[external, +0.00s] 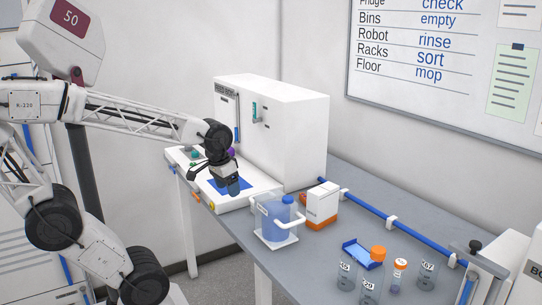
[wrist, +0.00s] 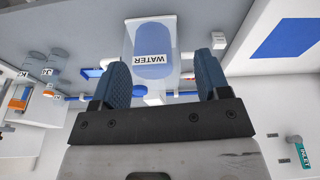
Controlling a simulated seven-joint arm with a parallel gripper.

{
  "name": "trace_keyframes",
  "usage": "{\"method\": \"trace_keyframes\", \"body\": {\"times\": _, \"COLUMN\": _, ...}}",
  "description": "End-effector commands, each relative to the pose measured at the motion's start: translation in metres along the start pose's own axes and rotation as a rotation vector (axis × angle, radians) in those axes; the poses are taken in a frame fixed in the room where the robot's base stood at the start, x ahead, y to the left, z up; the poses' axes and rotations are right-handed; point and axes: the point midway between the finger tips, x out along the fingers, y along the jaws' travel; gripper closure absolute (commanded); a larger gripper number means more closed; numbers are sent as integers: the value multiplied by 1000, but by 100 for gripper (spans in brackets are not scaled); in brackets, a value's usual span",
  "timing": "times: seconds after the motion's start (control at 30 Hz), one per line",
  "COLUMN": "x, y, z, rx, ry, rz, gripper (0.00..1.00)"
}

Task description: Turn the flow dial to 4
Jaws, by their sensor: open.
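No numbered flow dial can be made out in either view. Small knobs, one of them a teal knob (external: 195,155), sit on the left part of the white machine's base, too small to read. A black knob (external: 476,244) tops a device at the far right; no scale is legible on it. My gripper (external: 233,187) points down above the blue pad of the machine's base, apart from the knobs. In the wrist view my gripper (wrist: 163,76) has its two blue fingers wide apart with nothing held between them; the water jug shows beyond them.
The white machine (external: 290,135) stands behind my gripper. The water jug (external: 270,222) stands right of it, beside an orange-and-white box (external: 322,203). Several labelled bottles and a blue tray (external: 362,253) stand at the front right. A blue pipe (external: 365,208) runs along the back of the bench.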

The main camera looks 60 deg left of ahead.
Motion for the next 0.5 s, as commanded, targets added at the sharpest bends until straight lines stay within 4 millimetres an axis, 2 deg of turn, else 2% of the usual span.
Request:
{"method": "trace_keyframes", "body": {"times": 0.27, "x": -7, "y": -39, "z": -65, "rx": -228, "ry": -23, "rz": -26, "gripper": 31}}
{"method": "trace_keyframes", "body": {"times": 0.5, "x": -8, "y": -85, "z": -119, "rx": -435, "ry": -39, "rz": -49, "gripper": 31}}
